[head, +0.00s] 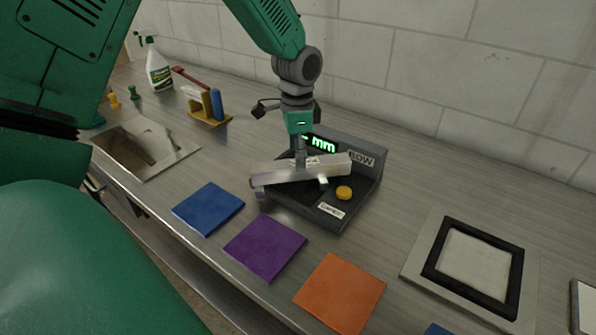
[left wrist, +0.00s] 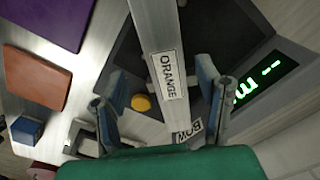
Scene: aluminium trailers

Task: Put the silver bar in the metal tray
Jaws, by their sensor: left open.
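The silver bar (head: 284,175) lies across a dark measuring device (head: 362,178) with a green "-- mm" display. In the left wrist view the bar (left wrist: 150,28) carries a label reading "ORANGE". My left gripper (head: 300,157) is over the middle of the bar. In the left wrist view its open fingers (left wrist: 163,100) stand on either side of the bar, apart from it as far as I can tell. A recessed metal tray (head: 170,157), sink-like, is in the counter at the left. My right gripper is not in view.
Blue (head: 209,208), purple (head: 265,247) and orange (head: 340,292) squares lie along the front. A black-framed plate (head: 437,259) is at the right. A spray bottle (head: 158,70) and a yellow holder (head: 211,117) stand behind. A wall closes off the back.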

